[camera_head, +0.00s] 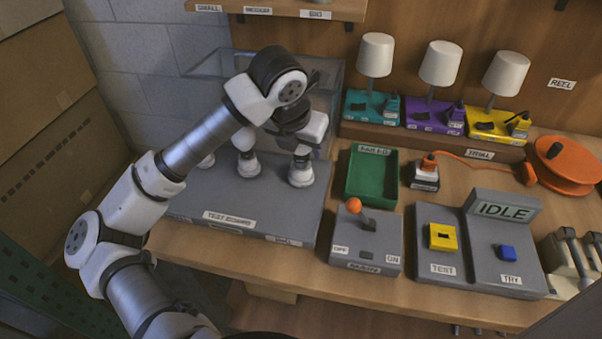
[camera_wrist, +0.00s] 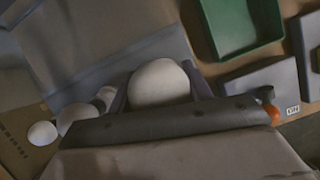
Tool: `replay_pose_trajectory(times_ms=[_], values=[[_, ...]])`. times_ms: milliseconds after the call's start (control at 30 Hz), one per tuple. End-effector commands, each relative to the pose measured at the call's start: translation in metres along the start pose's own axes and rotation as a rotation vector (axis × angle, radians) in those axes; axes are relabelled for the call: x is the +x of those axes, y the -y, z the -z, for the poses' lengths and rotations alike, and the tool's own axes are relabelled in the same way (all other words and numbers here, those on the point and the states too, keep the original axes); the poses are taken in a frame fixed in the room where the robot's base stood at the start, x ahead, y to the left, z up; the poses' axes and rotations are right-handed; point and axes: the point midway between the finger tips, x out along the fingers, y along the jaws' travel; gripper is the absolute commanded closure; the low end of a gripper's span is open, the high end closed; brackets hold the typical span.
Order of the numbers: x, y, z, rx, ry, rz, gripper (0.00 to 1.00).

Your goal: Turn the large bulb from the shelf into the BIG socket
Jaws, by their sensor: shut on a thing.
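The large white bulb (camera_wrist: 158,80) shows in the wrist view between the two dark fingers of my gripper (camera_wrist: 159,100), which is shut on it. In the head view my gripper (camera_head: 300,152) points down over the right part of the grey test board (camera_head: 215,200). A white rounded shape, apparently this bulb (camera_head: 302,173), shows low at its tip. The BIG socket itself is hidden, so I cannot tell how the bulb sits in it. Other white bulbs (camera_wrist: 75,116) stand to the left in the wrist view, one of them smaller (camera_wrist: 42,133).
A shelf (camera_head: 275,8) labelled SMALL, MEDIUM and BIG is at the top. A clear panel (camera_head: 215,62) stands behind the board. A green tray (camera_head: 350,180), a grey switch box (camera_head: 345,240) and a console reading IDLE (camera_head: 503,208) lie to the right. Three lamps (camera_head: 439,62) stand behind.

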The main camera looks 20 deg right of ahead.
Motion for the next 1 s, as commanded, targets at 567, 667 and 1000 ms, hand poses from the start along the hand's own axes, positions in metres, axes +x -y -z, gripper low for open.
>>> replay_pose_trajectory(times_ms=[567, 667, 1000], values=[[0.0041, -0.0001, 0.0016, 0.000, 0.000, 0.000, 0.67], [0.0048, -0.0001, 0.0019, 0.000, 0.000, 0.000, 0.67], [0.0070, 0.0000, 0.0029, 0.000, 0.000, 0.000, 0.67]])
